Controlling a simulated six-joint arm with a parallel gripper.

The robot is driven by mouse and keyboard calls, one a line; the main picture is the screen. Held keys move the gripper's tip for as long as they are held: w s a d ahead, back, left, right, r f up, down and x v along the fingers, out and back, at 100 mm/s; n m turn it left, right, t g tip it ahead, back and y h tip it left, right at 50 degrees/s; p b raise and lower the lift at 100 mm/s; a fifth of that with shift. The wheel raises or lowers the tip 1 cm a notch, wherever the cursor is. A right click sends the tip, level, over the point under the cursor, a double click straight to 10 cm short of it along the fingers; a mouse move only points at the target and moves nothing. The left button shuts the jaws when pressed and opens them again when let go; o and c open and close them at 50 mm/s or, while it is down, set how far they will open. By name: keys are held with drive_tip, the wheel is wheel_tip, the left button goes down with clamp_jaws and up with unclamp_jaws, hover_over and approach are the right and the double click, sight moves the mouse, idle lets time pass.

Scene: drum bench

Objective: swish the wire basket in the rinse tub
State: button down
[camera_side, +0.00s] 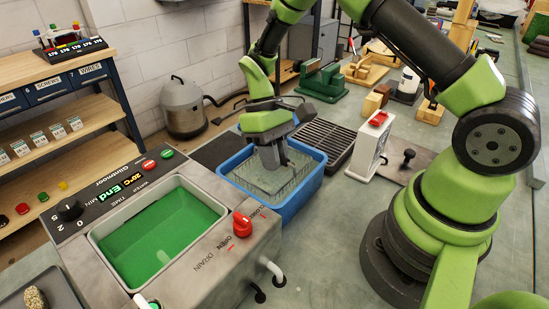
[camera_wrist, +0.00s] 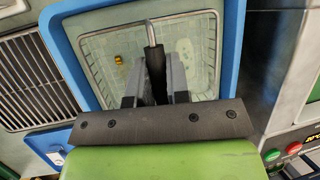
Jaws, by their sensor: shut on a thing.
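The blue rinse tub (camera_side: 303,184) stands beside the grey machine in the side view, and its blue rim (camera_wrist: 231,50) frames the wrist view. The wire basket (camera_side: 262,181) is down inside the tub; its wire rim (camera_wrist: 110,29) shows in the wrist view. My gripper (camera_side: 270,163) is over the tub. In the wrist view my gripper (camera_wrist: 157,60) is shut on the basket's handle (camera_wrist: 150,33). A small brass-coloured part (camera_wrist: 118,60) lies inside the basket. The basket's underside and any contact with the tub floor cannot be made out.
A grey machine (camera_side: 240,262) with a green-filled basin (camera_side: 160,235) and a red knob stands at the tub's left. A dark drain rack (camera_side: 325,141) lies behind the tub. A white device with a red button (camera_side: 370,145) stands to the right.

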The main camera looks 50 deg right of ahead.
drive_tip(key=shift+f, duration=1.1)
drive_tip(key=shift+r, duration=5)
